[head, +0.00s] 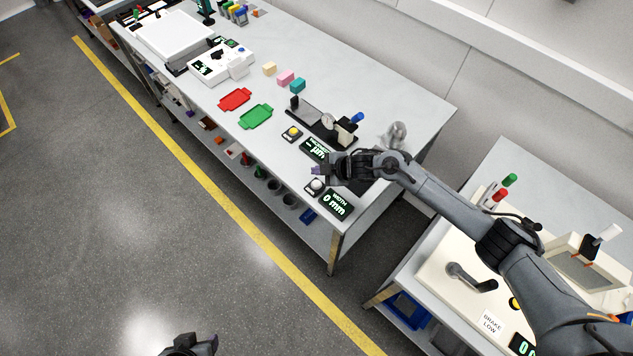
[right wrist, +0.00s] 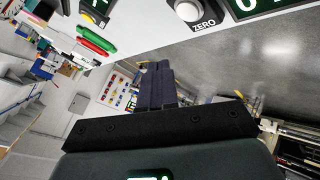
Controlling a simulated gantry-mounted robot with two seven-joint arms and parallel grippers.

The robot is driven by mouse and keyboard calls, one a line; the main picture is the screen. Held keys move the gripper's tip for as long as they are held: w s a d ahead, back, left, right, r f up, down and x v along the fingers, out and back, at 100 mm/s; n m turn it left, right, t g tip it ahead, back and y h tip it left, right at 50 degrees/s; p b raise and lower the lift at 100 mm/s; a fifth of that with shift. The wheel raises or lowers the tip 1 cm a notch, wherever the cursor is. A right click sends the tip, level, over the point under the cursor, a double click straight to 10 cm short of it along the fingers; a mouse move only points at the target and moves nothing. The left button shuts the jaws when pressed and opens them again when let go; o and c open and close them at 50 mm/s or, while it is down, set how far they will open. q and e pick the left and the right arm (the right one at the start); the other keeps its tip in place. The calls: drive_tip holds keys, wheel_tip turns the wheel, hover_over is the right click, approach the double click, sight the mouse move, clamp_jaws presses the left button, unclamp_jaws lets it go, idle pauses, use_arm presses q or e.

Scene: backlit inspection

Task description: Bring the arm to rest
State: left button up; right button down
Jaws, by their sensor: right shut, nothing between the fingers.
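My right gripper (head: 318,170) is shut and empty at the end of my right arm, which comes in from the right in the head view. It is over the front part of the long grey workbench (head: 425,105), near the display marked WIDTH (head: 337,204) and a round white button (head: 316,186). In the right wrist view its dark fingers (right wrist: 158,85) are together, with the ZERO button (right wrist: 187,10) above them in the picture. My left gripper (head: 200,345) only partly shows at the bottom edge of the head view, over the floor; its jaws cannot be made out.
A black gauge fixture (head: 322,122), a yellow button (head: 292,133), a green tray (head: 256,116) and a red tray (head: 235,99) are on the bench. A second bench with a cream machine (head: 450,262) stands at right. The floor at left is clear.

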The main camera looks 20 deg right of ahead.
idle(0.4)
drive_tip(key=s+a+m+h, duration=0.1)
drive_tip(key=s+a+m, duration=0.3)
drive_tip(key=s+a, duration=0.6)
drive_tip(key=s+d+r+m+g+h, duration=0.25)
drive_tip(key=s+d+m, duration=0.3)
drive_tip(key=s, duration=0.75)
drive_tip(key=s+d+r+m+g+h, duration=0.1)
drive_tip(key=s+d+r+m+h, duration=0.15)
drive_tip(key=s+d+m, duration=0.65)
drive_tip(key=s+a+r+n+p, duration=0.1)
drive_tip(key=r+n+p, duration=0.1)
drive_tip(key=r+p, duration=0.6)
drive_tip(key=s+r+n+p, duration=0.2)
drive_tip(key=r+p, duration=0.6)
drive_tip(key=r, duration=0.1)
drive_tip(key=shift+a+y+p, duration=0.3)
drive_tip(key=shift+a+p, duration=0.05)
drive_tip(key=shift+a, duration=0.05)
